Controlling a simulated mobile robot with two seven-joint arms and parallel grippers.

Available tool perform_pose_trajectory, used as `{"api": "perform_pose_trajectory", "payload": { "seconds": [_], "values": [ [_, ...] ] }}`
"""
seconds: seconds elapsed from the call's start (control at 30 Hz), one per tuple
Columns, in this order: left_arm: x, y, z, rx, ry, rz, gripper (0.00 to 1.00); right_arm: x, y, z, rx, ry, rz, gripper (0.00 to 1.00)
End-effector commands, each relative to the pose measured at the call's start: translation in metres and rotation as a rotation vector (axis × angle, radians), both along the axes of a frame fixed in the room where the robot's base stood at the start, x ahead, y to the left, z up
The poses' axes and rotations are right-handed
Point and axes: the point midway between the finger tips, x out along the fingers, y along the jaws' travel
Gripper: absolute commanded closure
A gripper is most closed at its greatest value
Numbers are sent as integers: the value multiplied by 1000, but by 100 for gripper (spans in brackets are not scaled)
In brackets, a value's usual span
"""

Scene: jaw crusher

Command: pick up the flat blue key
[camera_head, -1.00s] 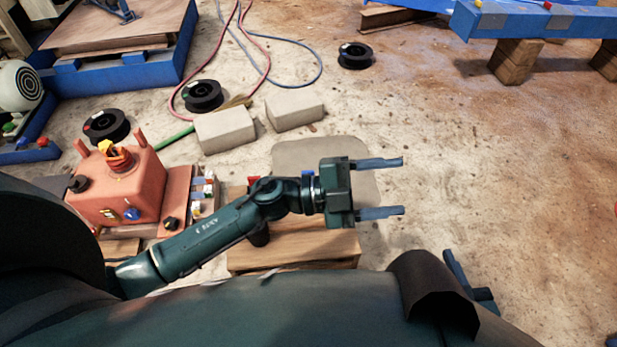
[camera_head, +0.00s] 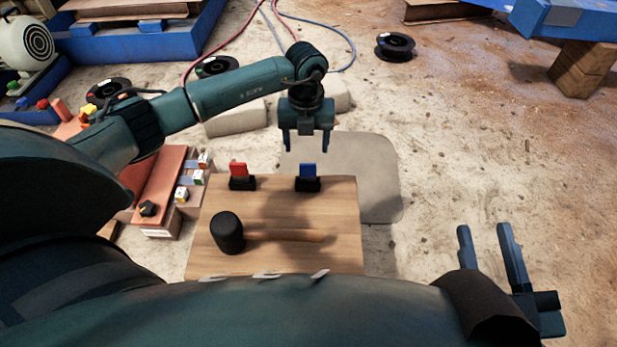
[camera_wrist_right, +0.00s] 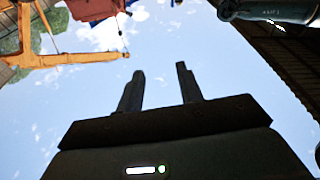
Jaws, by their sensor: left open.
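The flat blue key (camera_head: 307,170) stands upright in a small black holder (camera_head: 307,185) at the back right of a wooden board (camera_head: 340,225). My left gripper (camera_head: 305,151) is open and empty and points down; in the head view it appears just above the key, with a gap. I cannot tell its exact height or depth relative to the key. My right gripper (camera_head: 486,229) is open and empty at the lower right, away from the board. It also shows in the right wrist view (camera_wrist_right: 160,70), fingers apart against the sky.
A red key (camera_head: 238,169) stands in a similar holder to the left. A black-headed mallet (camera_head: 227,232) lies on the board's front half. A red box with switches (camera_head: 160,190) is left of the board. A grey mat (camera_head: 375,165) lies behind it.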

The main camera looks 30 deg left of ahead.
Motion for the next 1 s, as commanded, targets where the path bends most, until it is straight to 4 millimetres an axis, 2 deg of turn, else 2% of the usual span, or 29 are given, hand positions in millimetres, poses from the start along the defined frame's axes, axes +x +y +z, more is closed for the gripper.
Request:
{"api": "perform_pose_trajectory", "payload": {
  "seconds": [0.03, 0.1, 0.27, 0.37, 0.53, 0.67, 0.87, 1.0],
  "values": [
    [-1, 0, -16, 0, 4, -1, 36, 0, 1, -4, 10, -4, 5, 64],
    [0, 0, -27, -1, 2, -1, 36, 0, 1, -3, 23, -4, 12, 64],
    [0, -1, -40, -2, 1, -1, 36, 0, 2, -3, 36, -9, 20, 64],
    [0, -2, -57, -3, 2, -2, 36, 2, 2, -3, 43, -41, 26, 64],
    [1, -2, -79, -2, 1, -2, 36, 9, 0, 22, 28, -201, 33, 64],
    [1, -2, -86, -2, 0, -2, 36, 10, -1, 30, 24, -243, 33, 64],
    [1, -2, -85, -2, 0, -2, 36, 10, -1, 31, 23, -246, 33, 64],
    [1, -2, -85, -2, 0, -2, 46, 10, -1, 31, 22, -245, 33, 64]
  ]
}}
